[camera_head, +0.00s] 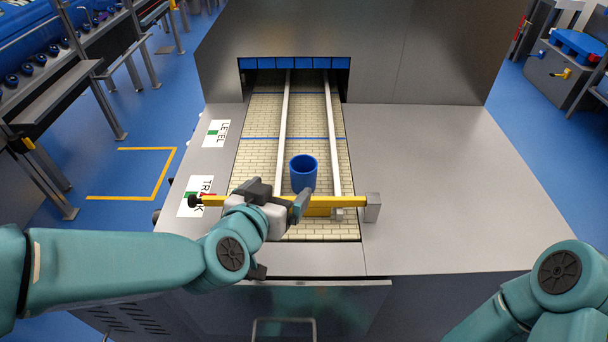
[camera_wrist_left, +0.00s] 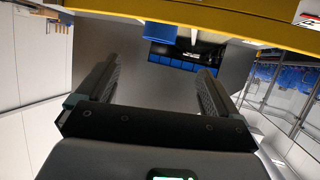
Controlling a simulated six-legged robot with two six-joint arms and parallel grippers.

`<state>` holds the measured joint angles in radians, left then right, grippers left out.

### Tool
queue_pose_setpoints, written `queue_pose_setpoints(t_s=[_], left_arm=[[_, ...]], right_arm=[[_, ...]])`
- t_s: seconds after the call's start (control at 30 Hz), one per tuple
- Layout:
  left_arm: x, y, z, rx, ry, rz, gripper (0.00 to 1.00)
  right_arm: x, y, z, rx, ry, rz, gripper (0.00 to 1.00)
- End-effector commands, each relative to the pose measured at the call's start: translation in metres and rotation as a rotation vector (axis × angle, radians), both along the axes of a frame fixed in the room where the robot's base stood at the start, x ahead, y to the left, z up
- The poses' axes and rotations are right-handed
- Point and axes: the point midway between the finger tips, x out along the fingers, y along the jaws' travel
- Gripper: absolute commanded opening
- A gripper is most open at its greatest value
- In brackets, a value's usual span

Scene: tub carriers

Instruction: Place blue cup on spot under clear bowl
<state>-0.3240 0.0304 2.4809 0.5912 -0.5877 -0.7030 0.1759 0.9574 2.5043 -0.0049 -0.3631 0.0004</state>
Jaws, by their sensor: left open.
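The blue cup (camera_head: 303,173) stands upright, open end up, on the tan conveyor belt (camera_head: 260,160) between two pale rails. My left gripper (camera_head: 286,203) is just in front of the cup, at the yellow bar (camera_head: 350,201) across the belt. Whether the fingers touch the bar I cannot tell. No clear bowl can be made out in either view. My right arm shows at the lower right of the head view, its gripper out of frame.
The belt runs back into a metal tunnel (camera_head: 400,50) with blue curtain strips (camera_head: 295,63) at its mouth. Two labels (camera_head: 217,133) lie on the left deck. The bar ends at a metal block (camera_head: 373,207). The right deck (camera_head: 440,180) is clear.

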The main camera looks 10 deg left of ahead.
Motion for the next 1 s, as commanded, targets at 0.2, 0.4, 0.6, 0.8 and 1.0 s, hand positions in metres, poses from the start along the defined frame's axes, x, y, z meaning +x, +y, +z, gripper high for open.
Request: queue_pose_setpoints(t_s=[0.2, 0.4, 0.6, 0.8, 1.0], left_arm=[[0.047, -0.006, -0.023, 0.001, 0.003, 0.002, 0.94], [0.080, -0.009, -0.035, 0.001, 0.001, 0.000, 0.94], [0.094, -0.011, -0.040, 0.000, 0.001, -0.002, 0.94], [0.124, -0.017, -0.053, 0.000, 0.001, -0.001, 0.94], [0.137, -0.019, -0.059, 0.000, -0.001, -0.002, 0.94]], right_arm=[[0.000, 0.000, -0.007, 0.000, 0.001, 0.000, 0.43], [0.000, 0.000, -0.006, 0.000, 0.001, 0.000, 0.43], [0.000, 0.000, -0.004, 0.000, 0.001, 0.000, 0.43], [0.000, 0.000, 0.004, 0.000, 0.001, 0.000, 0.43], [0.000, 0.000, 0.005, 0.000, 0.000, 0.000, 0.43]])
